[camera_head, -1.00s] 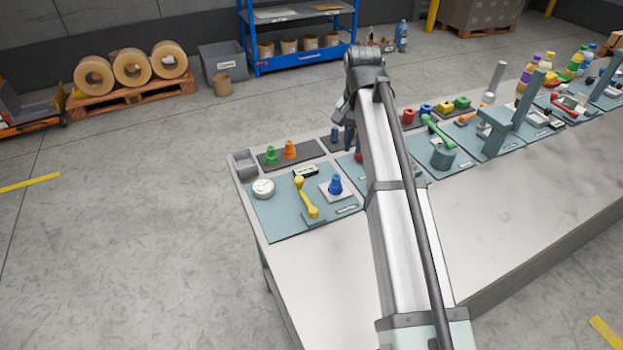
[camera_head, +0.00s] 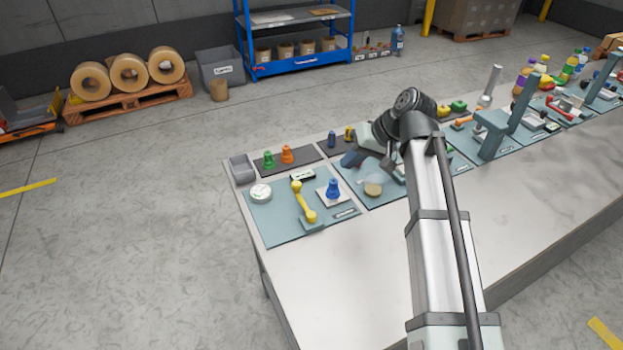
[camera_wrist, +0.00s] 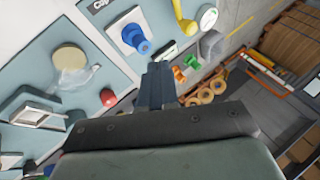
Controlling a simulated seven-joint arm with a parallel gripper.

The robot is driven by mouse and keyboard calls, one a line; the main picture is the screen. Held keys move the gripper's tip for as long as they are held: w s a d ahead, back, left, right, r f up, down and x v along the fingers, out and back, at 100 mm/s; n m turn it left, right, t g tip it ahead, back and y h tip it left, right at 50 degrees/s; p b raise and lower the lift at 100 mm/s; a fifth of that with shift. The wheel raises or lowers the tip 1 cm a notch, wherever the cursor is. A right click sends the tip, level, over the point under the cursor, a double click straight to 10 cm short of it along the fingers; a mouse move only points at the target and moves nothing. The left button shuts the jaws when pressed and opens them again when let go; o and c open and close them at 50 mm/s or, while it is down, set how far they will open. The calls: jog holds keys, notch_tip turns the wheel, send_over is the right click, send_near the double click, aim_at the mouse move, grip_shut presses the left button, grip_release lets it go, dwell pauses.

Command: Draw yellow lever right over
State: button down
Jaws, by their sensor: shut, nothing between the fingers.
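The yellow lever (camera_head: 302,201) stands on the leftmost blue-green panel (camera_head: 272,222), between a round white gauge (camera_head: 260,193) and a blue knob (camera_head: 333,189) on a pale plate. It leans toward the panel's back left, its lower end at a grey block. In the wrist view, part of the yellow lever (camera_wrist: 181,14) shows at the top edge, cut off by the frame. My gripper (camera_head: 350,159) is to the right of the lever, over the neighbouring panel, apart from it. In the wrist view my gripper's fingers (camera_wrist: 156,80) are together and empty.
Green (camera_head: 269,160) and orange (camera_head: 287,154) knobs stand behind the lever's panel, beside a grey bin (camera_head: 242,169). A tan disc (camera_head: 373,189) is on the neighbouring panel. A red button (camera_wrist: 108,97) is near my fingers in the wrist view. The bench front is clear.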

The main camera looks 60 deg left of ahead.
aim_at(303, 201)
jog(key=shift+a+r+n, duration=0.1)
jog(key=shift+a+n, duration=0.2)
jog(key=shift+n, duration=0.8)
jog(key=x, duration=0.9)
jog(key=shift+a+f, duration=0.25)
jog(key=shift+f, duration=0.05)
jog(key=shift+s+a+f, duration=0.1)
jog(key=shift+s, duration=0.45)
jog(key=shift+s+a+f, duration=0.1)
jog(key=shift+s, duration=0.45)
jog(key=shift+s+a, duration=0.2)
jog(key=shift+s, duration=0.75)
